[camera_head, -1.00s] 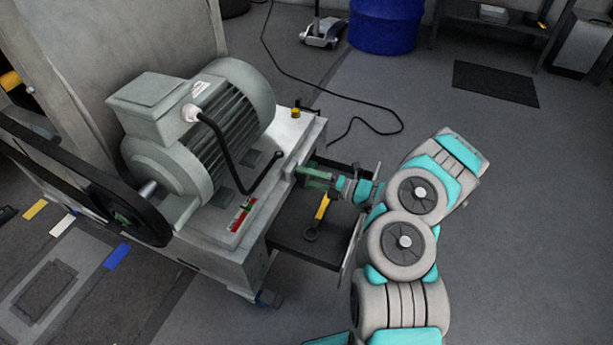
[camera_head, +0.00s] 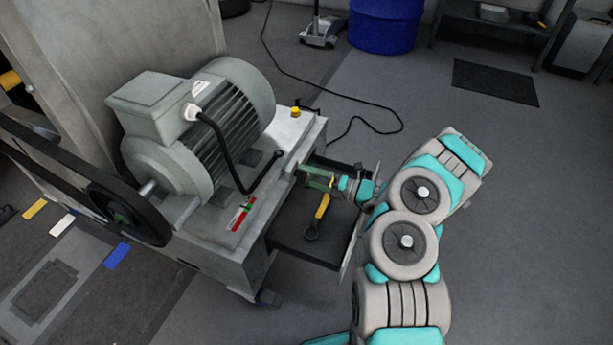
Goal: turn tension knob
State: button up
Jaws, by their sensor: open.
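My gripper (camera_head: 312,177), with greenish fingers, is at the right side of the motor's base plate (camera_head: 210,226), above the open drawer. The tension knob cannot be made out for certain; a small dark and pale part at the base plate's right edge, by my fingertips, may be it and is partly hidden by them. The gripper is open; whether the fingers touch that part I cannot tell. The grey electric motor (camera_head: 196,150) sits on the base plate. A black belt (camera_head: 70,170) runs at its left end.
An open drawer (camera_head: 290,237) below my gripper holds a yellow-handled tool (camera_head: 321,208). A yellow knob-like part (camera_head: 295,112) stands at the plate's back corner. A black cable (camera_head: 395,110) lies on the floor. A blue drum (camera_head: 384,25) stands behind.

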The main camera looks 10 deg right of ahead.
jog(key=v, duration=0.7)
dwell(0.5)
